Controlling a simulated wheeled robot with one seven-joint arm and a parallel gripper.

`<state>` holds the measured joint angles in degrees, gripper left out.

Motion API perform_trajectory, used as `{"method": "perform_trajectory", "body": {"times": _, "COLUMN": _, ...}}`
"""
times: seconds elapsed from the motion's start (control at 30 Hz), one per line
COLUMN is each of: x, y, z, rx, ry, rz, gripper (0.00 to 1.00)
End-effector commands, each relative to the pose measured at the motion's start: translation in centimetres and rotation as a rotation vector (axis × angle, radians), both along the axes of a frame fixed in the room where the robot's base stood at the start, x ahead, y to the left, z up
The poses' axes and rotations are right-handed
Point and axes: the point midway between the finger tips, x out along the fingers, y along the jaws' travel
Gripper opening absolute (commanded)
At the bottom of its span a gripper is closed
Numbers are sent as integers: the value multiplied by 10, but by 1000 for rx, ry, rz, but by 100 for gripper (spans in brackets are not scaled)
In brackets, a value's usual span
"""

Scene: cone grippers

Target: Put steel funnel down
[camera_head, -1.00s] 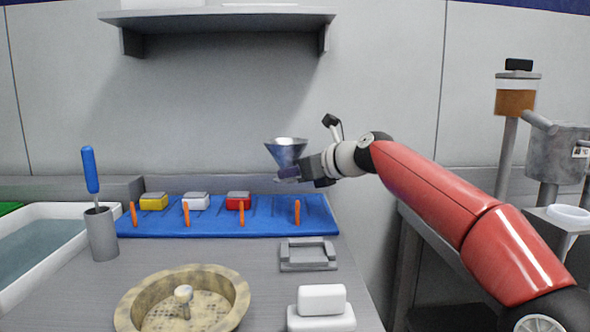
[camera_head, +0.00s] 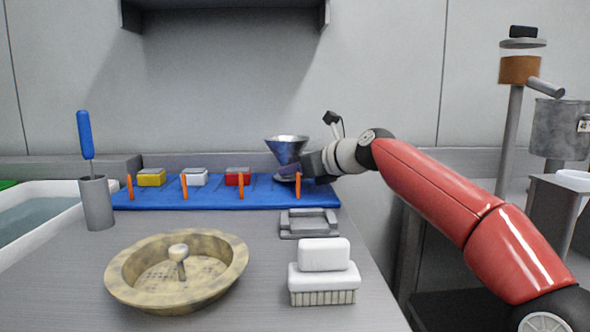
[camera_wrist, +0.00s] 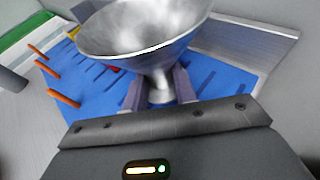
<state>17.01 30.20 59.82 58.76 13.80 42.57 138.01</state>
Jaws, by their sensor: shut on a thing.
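The steel funnel (camera_head: 287,148) is upright, wide mouth up, above the right end of the blue mat (camera_head: 222,196). My gripper (camera_head: 291,171) is shut on its lower, narrow part. In the wrist view the funnel (camera_wrist: 143,32) fills the top middle, with the fingers of my gripper (camera_wrist: 160,90) on either side of its neck. The funnel's lower end is partly hidden by my gripper and an orange peg in the head view, so I cannot tell whether it touches the mat.
Several orange pegs (camera_head: 241,186) stand along the mat's front. Yellow, white and red blocks (camera_head: 237,176) sit left of the funnel. A grey tray (camera_head: 309,223), a white brush (camera_head: 323,275) and a tan basin (camera_head: 120,285) stand nearer. A shelf (camera_head: 225,18) hangs above.

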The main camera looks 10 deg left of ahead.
Motion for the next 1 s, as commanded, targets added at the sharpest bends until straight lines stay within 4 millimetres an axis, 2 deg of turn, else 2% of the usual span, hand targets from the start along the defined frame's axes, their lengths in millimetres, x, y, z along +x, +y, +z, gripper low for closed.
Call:
{"method": "perform_trajectory", "body": {"times": 0.53, "x": 0, "y": 0, "z": -10, "rx": 1, "ry": 0, "rz": 0, "gripper": 0}}
{"method": "perform_trajectory", "body": {"times": 0.57, "x": 0, "y": 0, "z": -10, "rx": 1, "ry": 0, "rz": 0, "gripper": 30}}
{"method": "perform_trajectory", "body": {"times": 0.73, "x": 0, "y": 0, "z": -10, "rx": 1, "ry": 0, "rz": 0, "gripper": 52}}
{"method": "perform_trajectory", "body": {"times": 1.0, "x": 0, "y": -1, "z": -10, "rx": -1, "ry": 0, "rz": 0, "gripper": 52}}
